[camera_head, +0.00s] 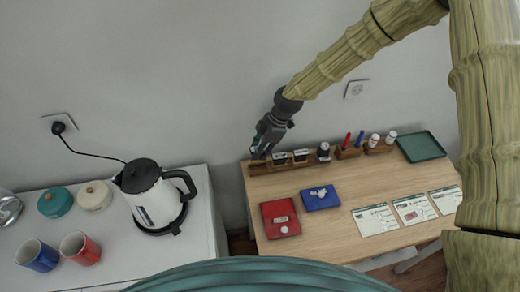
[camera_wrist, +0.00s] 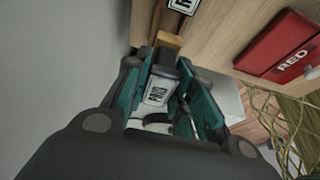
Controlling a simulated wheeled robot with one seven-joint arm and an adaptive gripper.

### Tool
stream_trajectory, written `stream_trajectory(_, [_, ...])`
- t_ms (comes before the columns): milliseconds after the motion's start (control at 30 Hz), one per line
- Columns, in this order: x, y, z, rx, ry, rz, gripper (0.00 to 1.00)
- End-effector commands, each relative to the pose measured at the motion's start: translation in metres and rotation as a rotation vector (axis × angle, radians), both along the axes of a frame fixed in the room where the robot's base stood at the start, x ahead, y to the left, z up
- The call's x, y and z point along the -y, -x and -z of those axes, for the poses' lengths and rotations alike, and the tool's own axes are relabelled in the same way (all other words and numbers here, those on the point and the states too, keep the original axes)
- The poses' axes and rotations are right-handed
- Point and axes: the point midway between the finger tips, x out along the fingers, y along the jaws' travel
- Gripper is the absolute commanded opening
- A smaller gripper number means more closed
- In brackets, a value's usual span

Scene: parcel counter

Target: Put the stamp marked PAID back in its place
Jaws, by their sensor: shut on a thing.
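My gripper (camera_head: 262,151) is at the left end of the wooden rack (camera_head: 255,170) along the back edge of the table. In the wrist view, its teal fingers (camera_wrist: 165,90) are shut on the PAID stamp (camera_wrist: 157,94), whose white label reads PAID. The rack's end (camera_wrist: 168,41) shows just beyond the stamp. In the head view, the gripper mostly hides the held stamp. I cannot tell whether its base touches the rack. Other stamps (camera_head: 301,156) stand in the rack to the right, one with its label at the top of the wrist view (camera_wrist: 183,4).
A red ink pad (camera_head: 280,217) marked RED and a blue pad (camera_head: 320,197) lie in front of the rack. Pens and small bottles (camera_head: 374,140) stand farther right, beside a green tray (camera_head: 421,147). Printed cards (camera_head: 414,208) lie at front right. A kettle (camera_head: 148,195) stands on the left counter.

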Motion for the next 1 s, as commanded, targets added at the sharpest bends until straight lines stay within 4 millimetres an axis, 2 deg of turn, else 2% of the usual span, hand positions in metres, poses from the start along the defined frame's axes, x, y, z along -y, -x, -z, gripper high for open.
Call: stream_trajectory(1000, [0.000,0.000,0.024,0.000,0.000,0.000,0.00])
